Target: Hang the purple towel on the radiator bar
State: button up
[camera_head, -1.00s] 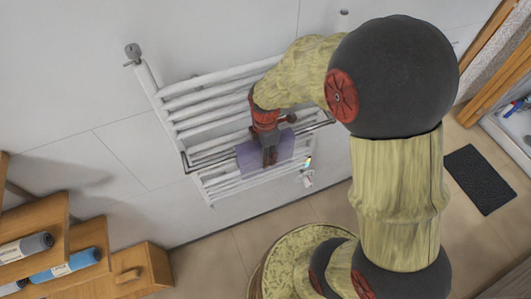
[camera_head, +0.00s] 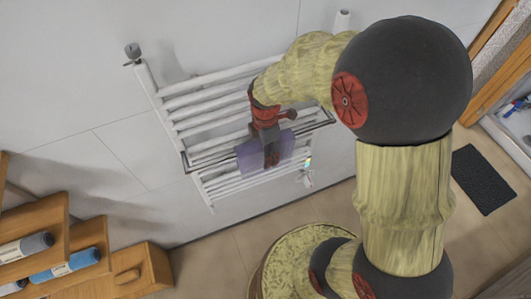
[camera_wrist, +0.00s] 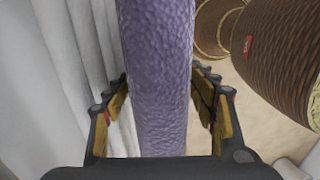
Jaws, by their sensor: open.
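The purple towel (camera_head: 250,158) hangs over the dark bar (camera_head: 184,160) at the front of the white radiator (camera_head: 170,105) in the head view. In the wrist view the purple towel (camera_wrist: 156,70) runs as an upright fold between the two fingers. My gripper (camera_head: 271,160) is at the towel, partly covering it. In the wrist view my gripper (camera_wrist: 160,120) is open, with small gaps between the fingers and the towel's sides. The part of the bar under the towel is hidden.
A dark mat (camera_head: 483,180) lies on the floor at the right. White radiator tubes (camera_wrist: 75,60) run close to the left finger in the wrist view. The floor below the radiator is clear.

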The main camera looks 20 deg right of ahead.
notch_tip(320, 180, up, 11)
jog(key=shift+f, duration=0.2)
jog(key=shift+s+r+m+b, duration=0.25)
jog(key=shift+s+m+b, duration=0.1)
jog(key=shift+m+b, duration=0.25)
jog(key=s+r+m+t+b, duration=0.2)
jog(key=s+m+t+b, duration=0.3)
jog(key=s+m+b, duration=0.4)
jog(key=s+m, duration=0.4)
jog(key=m, duration=0.3)
jog(key=shift+s+a+m+t+b, duration=0.2)
jog(key=shift+m+t+b, duration=0.1)
jog(key=shift+m, duration=0.1)
